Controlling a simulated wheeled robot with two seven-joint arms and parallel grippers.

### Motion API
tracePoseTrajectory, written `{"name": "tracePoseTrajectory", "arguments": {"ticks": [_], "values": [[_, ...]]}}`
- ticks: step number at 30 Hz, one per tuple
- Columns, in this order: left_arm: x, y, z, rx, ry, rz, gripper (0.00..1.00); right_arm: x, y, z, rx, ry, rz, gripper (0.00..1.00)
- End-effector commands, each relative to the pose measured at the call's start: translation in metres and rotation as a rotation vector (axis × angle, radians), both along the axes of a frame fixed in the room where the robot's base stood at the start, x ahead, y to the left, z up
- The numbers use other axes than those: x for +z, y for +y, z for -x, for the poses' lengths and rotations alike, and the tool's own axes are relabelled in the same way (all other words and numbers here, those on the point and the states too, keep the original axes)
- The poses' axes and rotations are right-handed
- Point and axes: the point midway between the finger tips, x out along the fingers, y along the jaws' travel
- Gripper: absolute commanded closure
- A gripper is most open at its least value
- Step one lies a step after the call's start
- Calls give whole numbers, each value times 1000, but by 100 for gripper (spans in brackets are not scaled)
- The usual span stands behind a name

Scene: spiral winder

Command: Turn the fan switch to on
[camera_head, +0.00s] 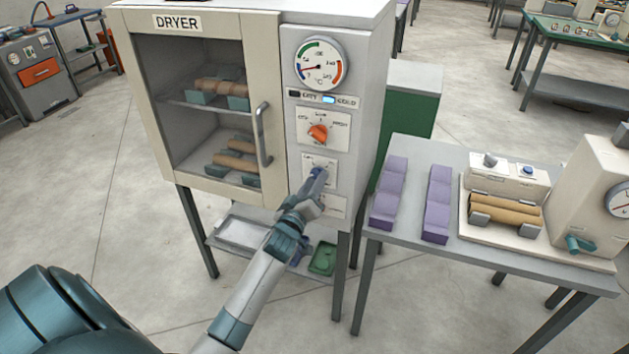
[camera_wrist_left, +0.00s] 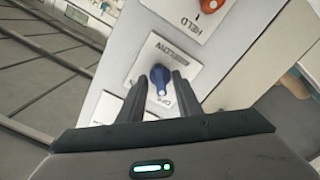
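The dryer (camera_head: 283,100) is a cream cabinet with a control column on its right side. The fan switch is a blue knob (camera_wrist_left: 160,79) on a white plate (camera_wrist_left: 190,62), and it points along the gap between my fingers in the left wrist view. Its lettering is too small to read surely. My left gripper (camera_wrist_left: 161,92) has its two dark fingers apart, one on each side of the knob; I cannot tell whether they touch it. In the head view my left gripper (camera_head: 316,182) reaches the plate (camera_head: 309,166) and covers most of the knob. My right gripper is out of view.
An orange knob (camera_head: 319,132) and a dial gauge (camera_head: 319,63) sit above on the same panel. The door handle (camera_head: 262,135) stands out to the left. A grey table (camera_head: 408,243) with purple blocks (camera_head: 437,204) stands close on the right.

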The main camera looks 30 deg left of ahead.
Motion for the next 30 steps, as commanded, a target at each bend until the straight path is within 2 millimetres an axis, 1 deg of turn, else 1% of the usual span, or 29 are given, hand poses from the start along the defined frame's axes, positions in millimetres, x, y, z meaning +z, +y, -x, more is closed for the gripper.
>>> {"name": "tracePoseTrajectory", "arguments": {"ticks": [10, 11, 12, 14, 23, 30], "values": [[0, 1, -2, 0, 0, 0, 69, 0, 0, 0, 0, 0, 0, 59], [0, 1, -2, 0, 0, 0, 76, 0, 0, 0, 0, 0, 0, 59], [0, 1, -2, 0, 0, 0, 86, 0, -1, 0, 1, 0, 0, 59], [0, 1, -2, 0, 0, 0, 100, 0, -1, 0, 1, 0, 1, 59], [0, 1, -2, 1, 2, -8, 100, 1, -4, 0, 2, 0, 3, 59], [0, 1, -2, 1, 16, -66, 100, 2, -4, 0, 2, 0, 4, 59]]}}
